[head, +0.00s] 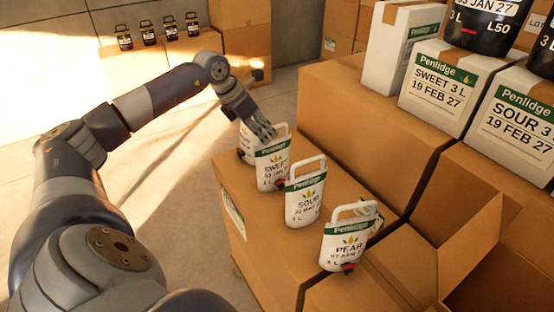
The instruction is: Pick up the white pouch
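Several white pouches with green Penlidge bands, handles and red taps stand in a row on cardboard boxes. They include the SWEET pouch (272,170), the SOUR pouch (305,200) and the PEAR pouch (347,245). Another white pouch (246,146) stands at the far end, partly hidden behind the SWEET pouch and my gripper. My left gripper (264,132) points down at the tops of the two farthest pouches, by the SWEET pouch's handle. Whether it touches either one, and whether its fingers are apart, I cannot tell. My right gripper is not in view.
The cardboard box (258,225) under the pouches has open floor to its left. White SWEET 3 L (437,88) and SOUR 3 L (520,125) cartons stand higher at the right. An open box (470,245) is at lower right.

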